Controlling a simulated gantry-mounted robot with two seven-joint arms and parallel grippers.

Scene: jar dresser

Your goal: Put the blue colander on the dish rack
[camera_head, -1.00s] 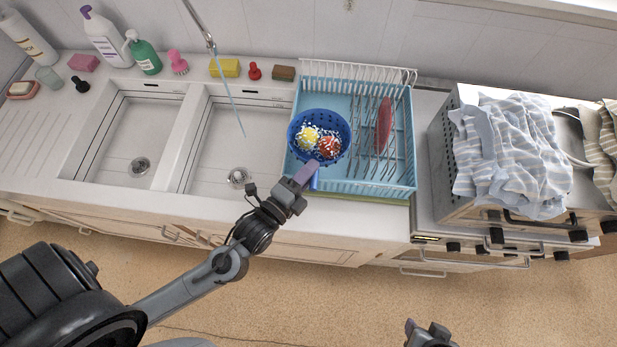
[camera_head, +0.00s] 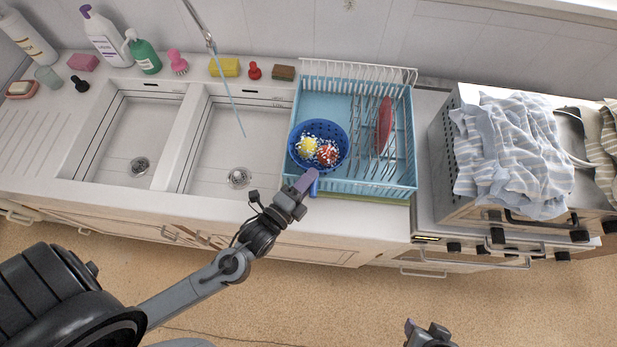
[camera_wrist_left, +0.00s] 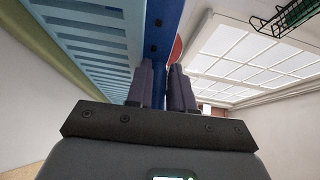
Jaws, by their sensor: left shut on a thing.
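The blue colander (camera_head: 336,131) is over the left part of the light-blue dish rack (camera_head: 402,186), with a yellow and a red patterned ball inside it. I cannot tell whether its base touches the rack. My left gripper (camera_head: 309,180) is shut on the colander's handle at the rack's front left edge. In the left wrist view the gripper's fingers (camera_wrist_left: 165,88) close around the blue handle (camera_wrist_left: 163,40), with the rack's slatted side (camera_wrist_left: 95,40) close on the left. My right gripper (camera_head: 428,332) shows only partly at the bottom edge; its jaws are unclear.
A red plate (camera_head: 384,125) stands in the rack right of the colander. A double sink (camera_head: 190,140) lies to the left. A yellow sponge (camera_head: 225,67) and other items line the back. A metal oven (camera_head: 443,150) with striped cloths (camera_head: 515,150) stands right.

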